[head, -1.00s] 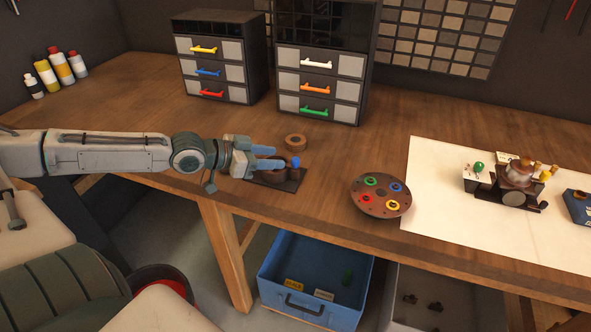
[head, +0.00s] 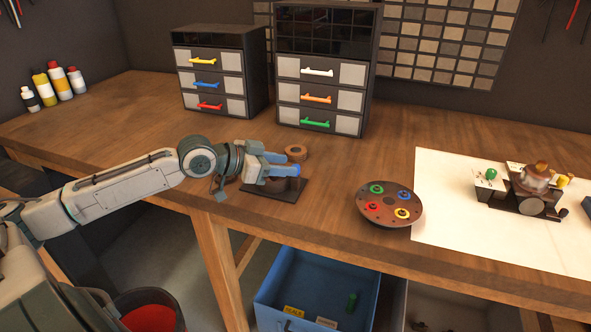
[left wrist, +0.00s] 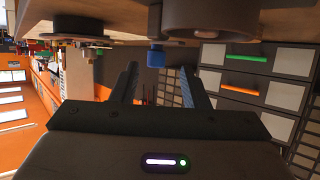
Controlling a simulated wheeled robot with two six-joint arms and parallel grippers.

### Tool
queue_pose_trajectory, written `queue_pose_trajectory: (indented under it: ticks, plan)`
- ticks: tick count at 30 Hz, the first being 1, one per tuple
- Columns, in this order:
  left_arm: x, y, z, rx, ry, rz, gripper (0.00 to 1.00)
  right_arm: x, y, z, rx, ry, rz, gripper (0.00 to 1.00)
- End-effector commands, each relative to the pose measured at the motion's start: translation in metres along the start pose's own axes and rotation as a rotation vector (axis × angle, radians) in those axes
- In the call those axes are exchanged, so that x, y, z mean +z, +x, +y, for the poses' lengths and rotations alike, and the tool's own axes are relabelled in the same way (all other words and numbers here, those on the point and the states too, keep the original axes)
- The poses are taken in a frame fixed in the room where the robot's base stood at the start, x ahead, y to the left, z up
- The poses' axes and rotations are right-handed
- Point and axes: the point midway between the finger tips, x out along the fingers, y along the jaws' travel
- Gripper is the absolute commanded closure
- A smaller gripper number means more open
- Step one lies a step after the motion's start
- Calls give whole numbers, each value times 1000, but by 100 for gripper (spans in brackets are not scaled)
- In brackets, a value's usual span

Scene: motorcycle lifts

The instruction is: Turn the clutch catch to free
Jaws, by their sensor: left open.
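A dark flat base (head: 285,195) lies near the bench's front edge, left of the round brown disc. The blue-tipped piece (left wrist: 156,56) that looks like the clutch catch shows in the left wrist view, which looks upside down. My left gripper (head: 293,164) is over the base, with its fingers pointing right. It is open and empty. In the left wrist view its fingertips (left wrist: 158,70) lie either side of the blue piece in the picture; I see no contact. In the head view the gripper hides most of the base's fittings. My right gripper is not in view.
A brown ring (head: 296,152) lies just behind the gripper. The round disc (head: 389,219) with coloured rings is to the right, before a white sheet (head: 450,235) bearing a small machine (head: 533,190). Drawer cabinets (head: 320,75) stand behind. A blue bin (head: 325,275) is below the bench.

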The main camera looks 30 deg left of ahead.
Motion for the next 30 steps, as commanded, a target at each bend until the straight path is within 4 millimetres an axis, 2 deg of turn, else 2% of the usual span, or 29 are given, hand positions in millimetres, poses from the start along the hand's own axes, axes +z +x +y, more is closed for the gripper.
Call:
queue_pose_trajectory:
  ticks: [6, 18, 30]
  plan:
    - [-3, 13, 5, 16, 0, 6, 59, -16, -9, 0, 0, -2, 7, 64]
    - [-3, 34, 4, 13, 1, 2, 59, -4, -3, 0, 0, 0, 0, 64]
    - [-2, 38, 4, 13, 3, -1, 59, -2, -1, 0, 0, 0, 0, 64]
